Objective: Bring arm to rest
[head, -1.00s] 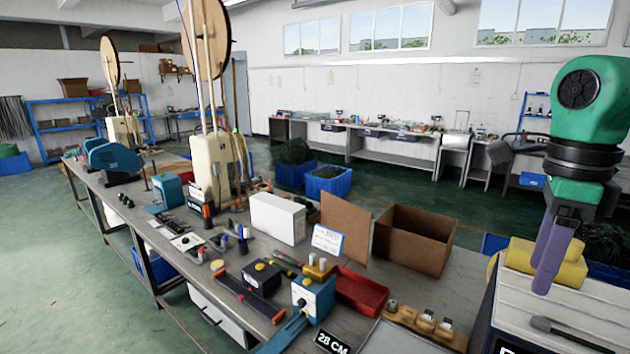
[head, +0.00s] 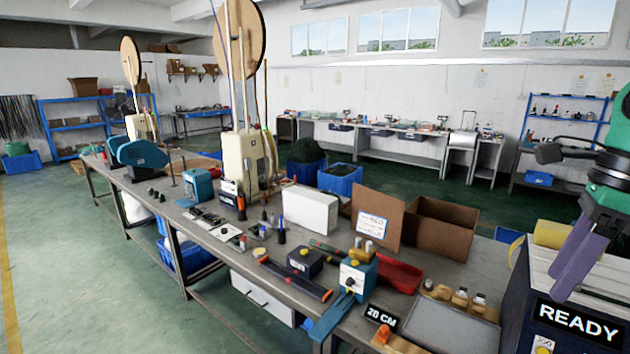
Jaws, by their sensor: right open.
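My right gripper (head: 578,262) shows at the right edge of the head view, below the green arm. Its purple fingers hang near the top of a dark machine with a READY display (head: 578,322). The gripper is open, and I see nothing between its fingers. Whether the fingertips touch the machine cannot be told. The rest of the right arm is cut off by the picture's edge. My left gripper is not in view.
The long grey workbench (head: 215,230) holds a blue hand device (head: 357,275), a red tray (head: 398,275), an open cardboard box (head: 440,228), a white box (head: 311,209) and a grey tray (head: 440,325). Green floor (head: 90,260) lies clear on the left.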

